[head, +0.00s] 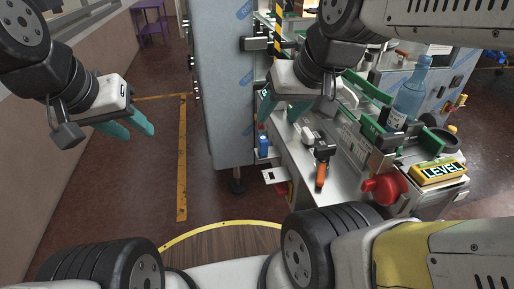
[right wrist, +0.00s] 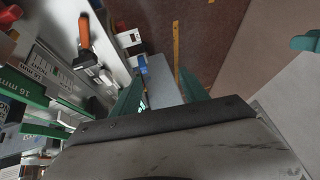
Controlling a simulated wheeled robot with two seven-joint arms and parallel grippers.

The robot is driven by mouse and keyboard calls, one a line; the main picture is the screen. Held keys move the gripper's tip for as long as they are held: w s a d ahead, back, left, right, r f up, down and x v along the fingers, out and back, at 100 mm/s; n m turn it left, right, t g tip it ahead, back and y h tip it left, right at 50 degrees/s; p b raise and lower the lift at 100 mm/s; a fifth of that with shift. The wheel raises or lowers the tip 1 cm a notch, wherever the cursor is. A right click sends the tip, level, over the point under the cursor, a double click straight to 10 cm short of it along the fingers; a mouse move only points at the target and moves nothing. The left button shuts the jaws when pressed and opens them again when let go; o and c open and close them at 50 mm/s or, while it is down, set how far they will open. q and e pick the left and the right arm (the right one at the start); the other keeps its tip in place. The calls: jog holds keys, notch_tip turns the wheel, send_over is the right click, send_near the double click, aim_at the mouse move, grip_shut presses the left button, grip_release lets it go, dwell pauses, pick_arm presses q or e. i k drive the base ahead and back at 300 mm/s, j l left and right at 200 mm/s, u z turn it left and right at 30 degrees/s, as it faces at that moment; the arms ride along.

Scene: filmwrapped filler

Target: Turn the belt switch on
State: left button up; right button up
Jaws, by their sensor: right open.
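No part is clearly labelled as the belt switch. A small white plate with a dark slot (head: 274,176) sits low on the machine's near edge; it also shows in the right wrist view (right wrist: 128,39). A blue part (head: 263,145) is just above it. An orange-handled lever or tool (head: 321,172) lies on the metal bench. My right gripper (head: 283,106) is open and empty above the bench's left edge, apart from these parts; its teal fingers show in the right wrist view (right wrist: 160,95). My left gripper (head: 128,122) is open and empty over the floor at left.
A tall grey cabinet (head: 220,85) stands left of the bench. A red knob (head: 385,188), a yellow LEVEL block (head: 438,173) and a blue bottle (head: 408,95) are at right. Green rails (head: 368,130) line the bench. The floor at left is clear, with a yellow line (head: 182,160).

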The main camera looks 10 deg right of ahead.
aim_at(282, 188)
jog(key=i+j, duration=0.3)
jog(key=j, duration=0.15)
jog(key=i+j, duration=0.65)
jog(key=j, duration=0.2)
jog(key=i+j, duration=0.35)
jog(key=i+j+z, duration=0.1)
jog(key=z, duration=0.35)
jog(key=j+z, duration=0.15)
jog(key=z, duration=0.35)
jog(key=j+z, duration=0.2)
jog(key=z, duration=0.25)
jog(key=j+z, duration=0.2)
jog(key=z, duration=0.25)
jog(key=i+j+z, duration=0.1)
jog(key=z, duration=0.2)
jog(key=i+j+z, duration=0.1)
jog(key=z, duration=0.25)
jog(key=i+j, duration=0.15)
jog(key=j, duration=0.2)
